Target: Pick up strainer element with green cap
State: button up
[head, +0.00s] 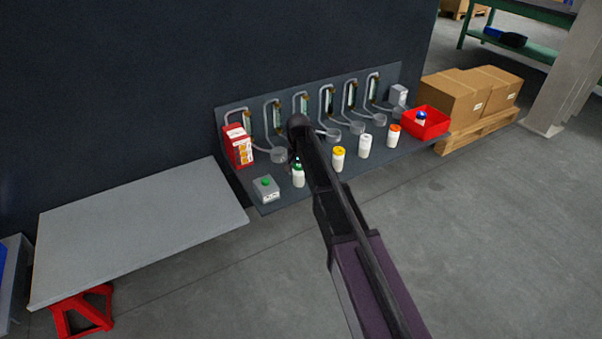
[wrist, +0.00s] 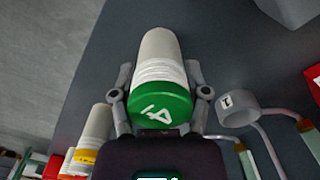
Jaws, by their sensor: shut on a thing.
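The strainer element with the green cap (wrist: 158,85) is a white cylinder with a printed label, and it lies between my gripper's fingers in the wrist view. Its green end bears a white mark and faces the camera. My gripper (wrist: 162,100) is shut on it, one finger on each side. In the head view the same element (head: 299,178) stands near the front left of the grey panel shelf, below the end of my arm. My arm hides part of the shelf there, and the fingertips are hard to make out in the head view.
Elements with yellow (head: 338,158), white (head: 364,146) and orange (head: 393,135) caps stand to the right. A red bin (head: 427,122) holds a blue-capped element. A grey box with a green button (head: 266,188) and a red carton (head: 238,146) are at left. Grey ring holders (head: 278,155) line the back.

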jog(key=shift+r, duration=0.1)
notch_tip(320, 180, up, 3)
jog(key=p, duration=0.3)
jog(key=shift+r, duration=0.15)
jog(key=shift+s+d+r+p, duration=0.1)
jog(key=shift+s+r+p, duration=0.1)
jog(key=shift+s+p, duration=0.15)
jog(key=s+d+r+p, duration=0.1)
jog(key=s+d, duration=0.4)
jog(key=s, duration=0.9)
jog(key=shift+d, duration=0.2)
jog(key=shift+s, duration=0.25)
